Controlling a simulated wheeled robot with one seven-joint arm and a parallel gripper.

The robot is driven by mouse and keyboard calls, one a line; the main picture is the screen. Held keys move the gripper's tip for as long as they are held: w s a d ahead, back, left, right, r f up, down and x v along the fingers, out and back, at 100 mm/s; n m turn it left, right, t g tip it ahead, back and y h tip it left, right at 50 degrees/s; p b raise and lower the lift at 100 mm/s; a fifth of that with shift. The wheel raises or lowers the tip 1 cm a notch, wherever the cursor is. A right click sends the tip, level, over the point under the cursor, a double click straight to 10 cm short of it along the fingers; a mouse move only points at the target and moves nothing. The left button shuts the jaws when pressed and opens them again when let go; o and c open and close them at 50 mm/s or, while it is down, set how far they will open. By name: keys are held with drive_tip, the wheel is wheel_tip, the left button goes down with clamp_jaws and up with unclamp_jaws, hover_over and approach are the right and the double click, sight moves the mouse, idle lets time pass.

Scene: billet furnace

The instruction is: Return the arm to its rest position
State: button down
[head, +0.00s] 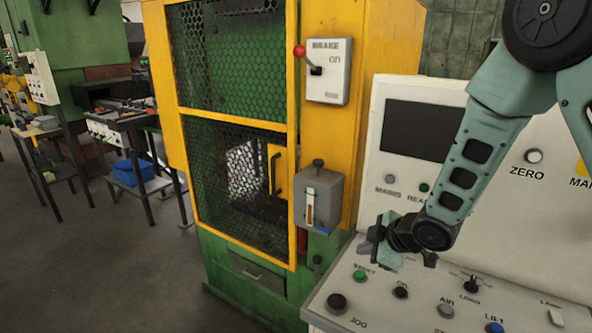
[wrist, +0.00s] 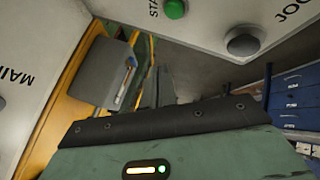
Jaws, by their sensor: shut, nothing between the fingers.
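My gripper (head: 370,250) is at the lower left end of my arm in the head view, just above the left edge of the control desk's sloping panel (head: 440,292). It is shut and holds nothing. My arm reaches down to it from the upper right, in front of the desk's upright face. In the wrist view the fingers (wrist: 157,88) point away from the camera, between the grey box on the yellow frame and the panel with the green button.
A yellow-framed green machine (head: 290,120) with mesh doors stands left of the desk. It carries a brake lever box (head: 329,72) and a grey box (head: 319,197). The sloping panel has a green START button (head: 360,276) and a black JOG knob (head: 337,302). Open floor (head: 110,270) lies left.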

drive_tip(key=s+a+r+m+g+h+b, duration=0.1)
drive_tip(key=s+a+r+m+g, duration=0.1)
drive_tip(key=s, duration=0.8)
drive_tip(key=s+a+r+m+g+h+b, duration=0.1)
drive_tip(key=s+a+r+m+g, duration=0.1)
drive_tip(key=s, duration=0.9)
drive_tip(key=s+a+r+m+g+h+b, duration=0.1)
drive_tip(key=s+a+r+m+g+h, duration=0.1)
drive_tip(key=s, duration=0.8)
wheel_tip(320, 180, up, 2)
drive_tip(key=shift+s+r+m+g, duration=0.15)
drive_tip(key=shift+s+m+g, duration=0.2)
drive_tip(key=shift+m+g, duration=0.25)
drive_tip(key=shift+w, duration=0.1)
